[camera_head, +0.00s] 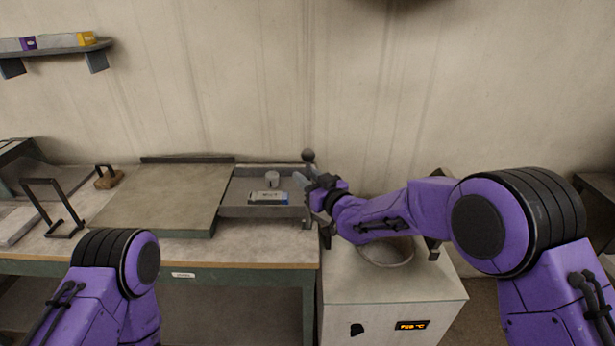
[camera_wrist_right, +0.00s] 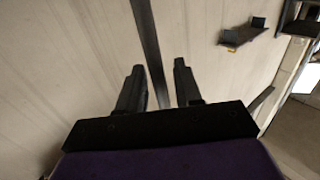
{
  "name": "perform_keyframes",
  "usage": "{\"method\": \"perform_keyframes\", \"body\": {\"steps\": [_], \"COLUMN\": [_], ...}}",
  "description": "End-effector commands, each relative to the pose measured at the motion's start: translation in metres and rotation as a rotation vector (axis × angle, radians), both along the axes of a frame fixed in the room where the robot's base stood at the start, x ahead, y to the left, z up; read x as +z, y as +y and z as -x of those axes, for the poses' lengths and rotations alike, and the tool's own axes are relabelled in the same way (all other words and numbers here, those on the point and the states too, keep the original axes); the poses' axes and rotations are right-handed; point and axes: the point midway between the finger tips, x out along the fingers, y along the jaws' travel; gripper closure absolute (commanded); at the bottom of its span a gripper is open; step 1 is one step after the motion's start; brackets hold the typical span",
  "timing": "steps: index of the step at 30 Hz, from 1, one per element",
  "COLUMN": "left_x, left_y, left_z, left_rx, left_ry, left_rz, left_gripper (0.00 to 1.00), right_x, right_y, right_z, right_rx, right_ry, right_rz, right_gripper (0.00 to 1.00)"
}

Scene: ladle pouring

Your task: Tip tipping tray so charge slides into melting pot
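The tipping tray (camera_head: 238,211) is a grey metal tray lying level on the bench. In it are a small grey cylinder (camera_head: 272,178) and a pale labelled block (camera_head: 268,197), seemingly the charge. A lever with a dark ball knob (camera_head: 308,156) stands at its right end. My right gripper (camera_head: 302,184) is beside this lever. In the right wrist view the gripper (camera_wrist_right: 159,82) is open, with a dark bar (camera_wrist_right: 148,40), likely the lever, passing between the fingers with gaps either side. The melting pot (camera_head: 388,254) is partly hidden under my right arm. My left gripper is out of view.
The pot sits in a pale furnace box (camera_head: 390,303) with a lit display, right of the bench. A flat grey plate (camera_head: 165,195) lies left of the tray. Further left are a black frame handle (camera_head: 55,205) and a small wooden-based item (camera_head: 108,180). A wall shelf (camera_head: 55,48) hangs upper left.

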Motion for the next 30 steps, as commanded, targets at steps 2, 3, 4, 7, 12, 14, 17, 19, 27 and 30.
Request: {"method": "perform_keyframes", "body": {"steps": [2,3,4,7,12,14,17,19,27,30], "left_x": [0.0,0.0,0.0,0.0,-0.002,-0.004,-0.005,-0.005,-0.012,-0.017], "left_y": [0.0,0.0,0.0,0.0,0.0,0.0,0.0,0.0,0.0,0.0], "left_z": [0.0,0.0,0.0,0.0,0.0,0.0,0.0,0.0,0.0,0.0], "left_rx": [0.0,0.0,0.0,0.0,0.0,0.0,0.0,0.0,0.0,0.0], "left_ry": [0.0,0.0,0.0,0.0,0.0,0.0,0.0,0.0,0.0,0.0], "left_rz": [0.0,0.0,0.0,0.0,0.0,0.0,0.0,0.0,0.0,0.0], "left_gripper": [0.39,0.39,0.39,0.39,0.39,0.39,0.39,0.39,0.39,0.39], "right_x": [0.0,0.0,0.0,0.0,0.0,-0.001,0.0,0.0,-0.002,-0.004], "right_y": [0.0,0.0,0.0,0.0,-0.002,-0.004,-0.006,-0.007,-0.015,-0.02], "right_z": [0.0,0.0,0.0,0.0,0.0,0.0,0.0,0.0,0.0,-0.001], "right_rx": [0.0,0.0,0.0,0.0,-0.001,-0.002,-0.003,-0.004,-0.006,-0.008], "right_ry": [0.0,0.0,0.0,0.0,0.0,0.0,0.0,0.0,0.002,0.002], "right_rz": [0.0,0.0,0.0,0.0,-0.009,-0.016,-0.028,-0.032,-0.066,-0.093], "right_gripper": [0.91,1.0,1.0,1.0,1.0,1.0,1.0,1.0,1.0,1.0]}}
